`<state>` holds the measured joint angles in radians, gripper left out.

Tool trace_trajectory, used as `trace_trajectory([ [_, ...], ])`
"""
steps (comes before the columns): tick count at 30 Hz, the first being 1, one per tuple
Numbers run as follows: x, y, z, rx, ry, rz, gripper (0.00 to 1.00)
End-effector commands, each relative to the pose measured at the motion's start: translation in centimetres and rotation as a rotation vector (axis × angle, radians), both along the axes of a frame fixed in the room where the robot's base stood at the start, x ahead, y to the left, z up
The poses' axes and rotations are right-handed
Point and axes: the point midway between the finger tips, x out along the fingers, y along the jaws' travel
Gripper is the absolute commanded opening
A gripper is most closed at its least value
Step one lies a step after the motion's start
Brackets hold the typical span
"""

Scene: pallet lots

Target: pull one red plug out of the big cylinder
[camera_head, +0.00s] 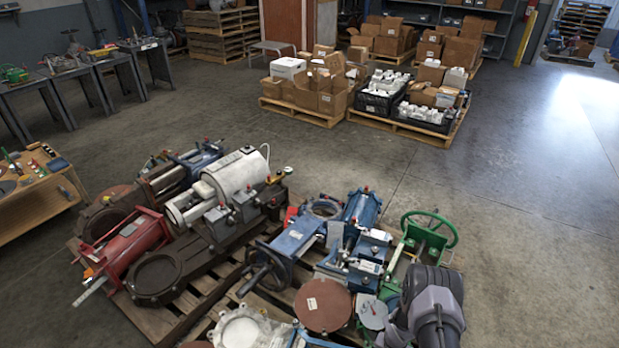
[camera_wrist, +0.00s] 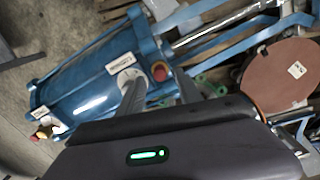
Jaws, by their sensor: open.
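The big blue cylinder (camera_wrist: 92,82) lies diagonally across the left of the wrist view; a blue cylinder (camera_head: 362,208) also shows on the pallet in the head view. One red plug (camera_wrist: 160,72) sits at its near right end. Another red and yellowish fitting (camera_wrist: 41,132) is at its far left end. My gripper (camera_wrist: 158,84) is open and empty, its two fingers reaching toward the right end of the cylinder. The nearer red plug appears between the fingertips in the picture; I cannot tell the depth gap. The gripper body hides the cylinder's lower side.
A brown round disc (camera_wrist: 280,76) with a white label lies to the right. The pallet is crowded with a white cylinder (camera_head: 238,176), a red actuator (camera_head: 130,243) and a green handwheel (camera_head: 430,230). Open concrete floor (camera_head: 530,230) lies to the right.

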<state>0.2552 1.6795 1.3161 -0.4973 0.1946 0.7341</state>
Motion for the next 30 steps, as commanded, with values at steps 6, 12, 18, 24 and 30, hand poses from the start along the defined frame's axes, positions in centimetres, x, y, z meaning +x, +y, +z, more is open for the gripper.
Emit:
trace_trajectory([
  [6,-0.1,-0.2,-3.0,0.0,0.0,0.0,0.42],
  [12,-0.1,-0.2,-3.0,0.0,0.0,0.0,0.42],
  [18,-0.1,-0.2,-3.0,0.0,0.0,0.001,0.42],
  [24,-0.1,-0.2,-3.0,0.0,0.0,0.001,0.42],
  [30,-0.1,-0.2,-3.0,0.0,0.0,0.001,0.42],
])
